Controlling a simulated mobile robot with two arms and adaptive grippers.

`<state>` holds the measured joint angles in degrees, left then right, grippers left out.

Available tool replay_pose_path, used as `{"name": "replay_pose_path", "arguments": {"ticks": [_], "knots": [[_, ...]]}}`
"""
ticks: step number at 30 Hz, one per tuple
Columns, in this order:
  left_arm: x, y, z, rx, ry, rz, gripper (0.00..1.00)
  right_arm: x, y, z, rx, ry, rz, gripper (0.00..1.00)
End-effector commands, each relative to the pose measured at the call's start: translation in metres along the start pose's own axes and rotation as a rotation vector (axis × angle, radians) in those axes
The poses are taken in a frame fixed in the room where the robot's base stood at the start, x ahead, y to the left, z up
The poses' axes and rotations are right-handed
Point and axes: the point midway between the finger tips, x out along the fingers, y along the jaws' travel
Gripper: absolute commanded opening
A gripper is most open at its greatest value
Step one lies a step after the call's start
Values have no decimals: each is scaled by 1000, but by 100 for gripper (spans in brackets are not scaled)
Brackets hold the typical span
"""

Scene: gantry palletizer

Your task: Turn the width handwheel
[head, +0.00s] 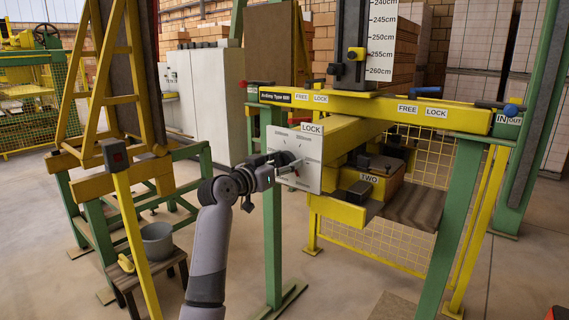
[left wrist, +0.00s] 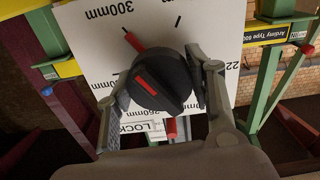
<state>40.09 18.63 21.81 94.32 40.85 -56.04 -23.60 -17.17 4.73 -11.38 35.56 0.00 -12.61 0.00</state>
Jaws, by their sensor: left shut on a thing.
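The width handwheel is a black knob with a red bar (left wrist: 158,82), seen in the left wrist view in front of a white dial plate (left wrist: 92,50). The plate carries millimetre marks, including 300mm, and a red pointer lies near the knob's upper left. My left gripper (left wrist: 165,92) has one finger on each side of the knob and is shut on it. In the head view, the left gripper (head: 288,168) is at the white plate (head: 310,172) on the yellow machine and hides much of the knob. My right gripper is not in view.
A yellow beam (head: 375,103) with FREE and LOCK labels crosses above the plate on green legs (head: 272,230). A red handle (left wrist: 170,128) shows below the knob in the wrist view. A grey bucket (head: 157,241) stands on a stool at left. Open floor lies in front.

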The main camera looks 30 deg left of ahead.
Motion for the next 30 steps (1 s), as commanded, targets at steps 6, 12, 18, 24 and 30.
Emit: {"name": "replay_pose_path", "arguments": {"ticks": [6, 12, 18, 24, 30], "knots": [[0, 0, 0, 0, 0, 0, 21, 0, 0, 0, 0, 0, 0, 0], [0, 0, 0, -16, -1, 0, 21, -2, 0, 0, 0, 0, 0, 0], [0, 0, -1, -89, -2, 0, 21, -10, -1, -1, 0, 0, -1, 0], [0, 0, -3, -235, -3, 0, 21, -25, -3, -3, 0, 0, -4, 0], [0, 0, -3, -423, -3, 0, 21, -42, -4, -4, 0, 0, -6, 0]]}}
